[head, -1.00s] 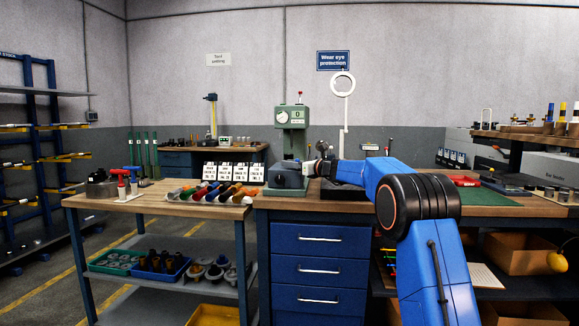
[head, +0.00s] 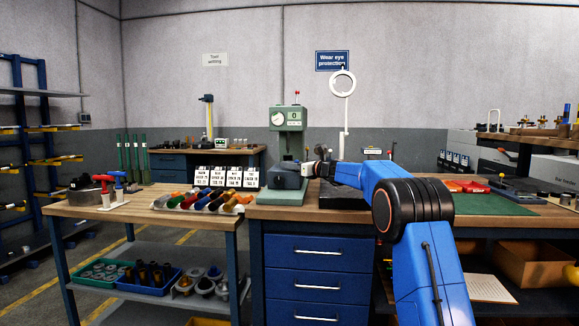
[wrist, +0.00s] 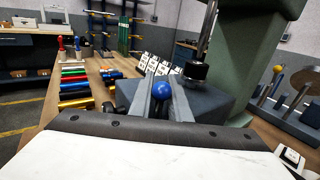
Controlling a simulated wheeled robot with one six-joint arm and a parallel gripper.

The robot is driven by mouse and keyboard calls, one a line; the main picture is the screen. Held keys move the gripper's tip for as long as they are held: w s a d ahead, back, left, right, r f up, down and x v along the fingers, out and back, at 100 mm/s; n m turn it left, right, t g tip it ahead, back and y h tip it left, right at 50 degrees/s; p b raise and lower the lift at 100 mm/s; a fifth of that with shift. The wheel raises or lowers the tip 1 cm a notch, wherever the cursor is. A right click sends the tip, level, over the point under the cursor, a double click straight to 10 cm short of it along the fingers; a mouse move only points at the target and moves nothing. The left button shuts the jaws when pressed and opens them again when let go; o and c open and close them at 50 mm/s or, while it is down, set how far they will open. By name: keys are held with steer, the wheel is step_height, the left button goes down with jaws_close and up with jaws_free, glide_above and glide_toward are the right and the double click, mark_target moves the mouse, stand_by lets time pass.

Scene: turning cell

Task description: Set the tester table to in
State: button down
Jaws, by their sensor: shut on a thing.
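The green tester (head: 287,119), with a round dial and a small display, stands on the wooden bench. Its dark grey table block (head: 286,179) sits low at the front of the column, below the head. In the wrist view the table block (wrist: 205,104) is just beyond my fingers, under a dark round spindle end (wrist: 195,70). My gripper (wrist: 160,93) is shut on a blue ball knob (wrist: 163,97) at the near side of the block. In the head view my gripper (head: 308,170) reaches the tester from the right; the knob is hidden there.
A ring lamp (head: 342,83) stands to the right.

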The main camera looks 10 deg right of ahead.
steer(key=shift+d+r, duration=0.15)
steer(key=c, duration=1.7)
jaws_free()
steer(key=shift+w, duration=0.2)
steer(key=shift+s, duration=0.1)
steer(key=v, duration=1.7)
steer(key=shift+s+d, duration=0.1)
steer(key=shift+d, duration=0.1)
